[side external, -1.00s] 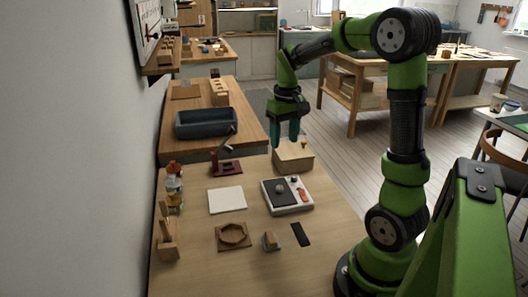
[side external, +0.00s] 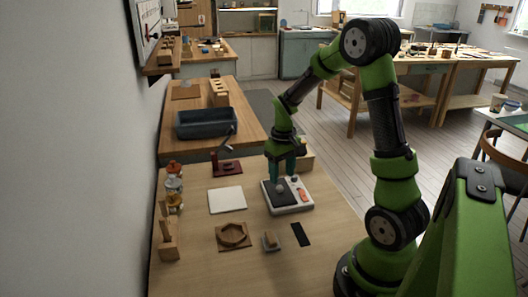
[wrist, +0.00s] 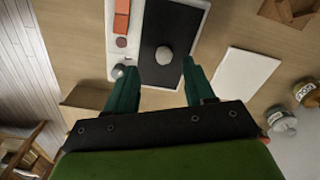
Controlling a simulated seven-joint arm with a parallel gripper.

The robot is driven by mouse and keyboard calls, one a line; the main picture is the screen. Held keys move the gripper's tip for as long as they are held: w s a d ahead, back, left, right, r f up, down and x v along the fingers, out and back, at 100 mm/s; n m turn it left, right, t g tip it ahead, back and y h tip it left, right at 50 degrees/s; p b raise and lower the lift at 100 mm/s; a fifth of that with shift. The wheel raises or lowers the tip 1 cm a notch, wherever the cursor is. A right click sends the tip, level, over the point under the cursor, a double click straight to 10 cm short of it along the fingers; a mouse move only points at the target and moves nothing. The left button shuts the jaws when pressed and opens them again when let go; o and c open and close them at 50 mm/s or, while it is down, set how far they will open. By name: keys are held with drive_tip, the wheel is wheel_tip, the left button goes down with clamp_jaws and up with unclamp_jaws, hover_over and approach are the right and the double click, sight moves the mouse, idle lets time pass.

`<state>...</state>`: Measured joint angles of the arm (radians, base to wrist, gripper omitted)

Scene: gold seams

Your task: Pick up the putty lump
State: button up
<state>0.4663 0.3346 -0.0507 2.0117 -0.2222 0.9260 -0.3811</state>
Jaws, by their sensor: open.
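The putty lump, a small grey rounded lump (side external: 280,188), lies on the dark pad of a white tray-like unit (side external: 294,209) on the table. In the wrist view the lump (wrist: 164,55) shows pale on the black pad, just beyond the fingertips and between their lines. My gripper (side external: 283,178) points down over the pad, its teal fingers apart and empty. In the wrist view the open fingers (wrist: 160,68) stand either side of the lump's line. I cannot tell the exact height of the tips above the pad.
A white square (side external: 227,200) lies to the left. A wooden hexagonal frame (side external: 233,235), a small block (side external: 271,242) and a black strip (side external: 301,234) lie nearer. Jars (side external: 174,190) stand by the wall.

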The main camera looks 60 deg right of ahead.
sight(280, 186)
drive_tip(key=f, duration=0.4)
drive_tip(key=shift+w+a+f, duration=0.1)
drive_tip(key=shift+w+a, duration=0.1)
clamp_jaws()
